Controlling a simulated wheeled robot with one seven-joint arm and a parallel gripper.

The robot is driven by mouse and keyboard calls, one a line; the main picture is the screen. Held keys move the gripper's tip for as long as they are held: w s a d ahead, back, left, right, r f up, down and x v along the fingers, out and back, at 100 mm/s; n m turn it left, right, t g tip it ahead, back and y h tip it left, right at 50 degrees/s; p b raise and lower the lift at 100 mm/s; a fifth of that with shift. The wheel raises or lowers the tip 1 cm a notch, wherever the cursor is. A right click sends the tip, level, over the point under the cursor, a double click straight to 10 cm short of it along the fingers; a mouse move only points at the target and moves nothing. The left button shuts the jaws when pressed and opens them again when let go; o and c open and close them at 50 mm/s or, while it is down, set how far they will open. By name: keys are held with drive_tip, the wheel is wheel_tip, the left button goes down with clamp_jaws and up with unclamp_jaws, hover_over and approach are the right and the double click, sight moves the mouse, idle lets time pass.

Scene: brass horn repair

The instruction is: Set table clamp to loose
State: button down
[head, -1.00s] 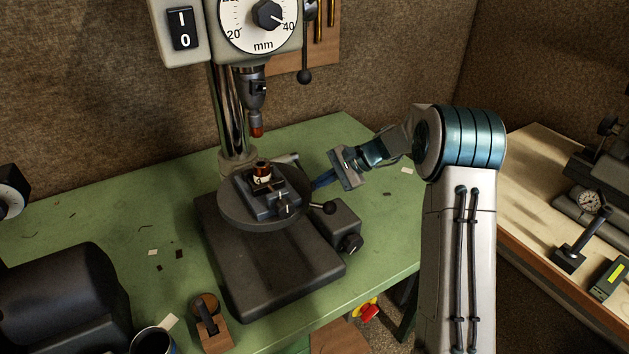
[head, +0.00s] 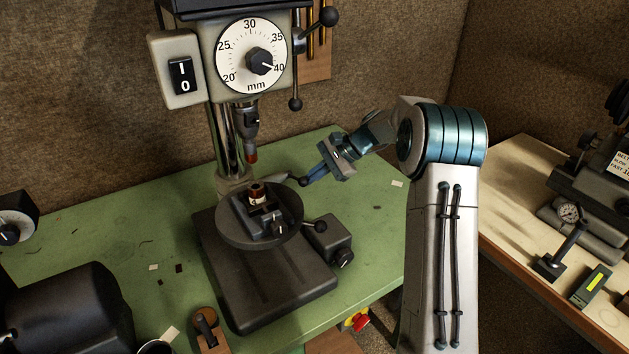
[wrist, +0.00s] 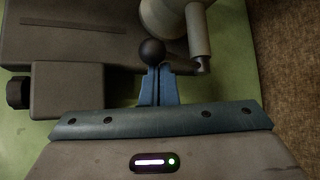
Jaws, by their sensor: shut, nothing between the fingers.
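The drill press's round work table (head: 229,232) sits on the column (head: 222,135). At the back right of the table a pale grey rod (head: 274,176) sticks out beside the column, with a dark ball knob (head: 304,181) near its end; I take this as the table clamp lever. My gripper (head: 308,177) is shut, its blue fingertips right at the ball. In the wrist view the ball (wrist: 152,52) lies just beyond the closed fingers (wrist: 158,85), and the rod (wrist: 199,40) shows to its right. Contact with the ball is not certain.
The green bench (head: 370,215) is clear to the right.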

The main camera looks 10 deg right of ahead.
drive_tip(key=shift+w+a+r+p, duration=0.15)
drive_tip(key=shift+w+r, duration=0.05)
drive_tip(key=shift+r, duration=0.25)
drive_tip(key=shift+w+a+r+p, duration=0.15)
drive_tip(key=shift+w+r, duration=0.05)
drive_tip(key=shift+r, duration=0.25)
wheel_tip(320, 180, down, 3)
drive_tip(key=d+b, duration=0.2)
drive_tip(key=d, duration=0.1)
drive_tip(key=w+d+r, duration=0.4)
drive_tip(key=r, duration=0.2)
drive_tip(key=shift+w+d+r+b, duration=0.3)
drive_tip(key=shift+w+r+b, duration=0.05)
drive_tip(key=shift+b, duration=0.05)
drive_tip(key=shift+s, duration=0.1)
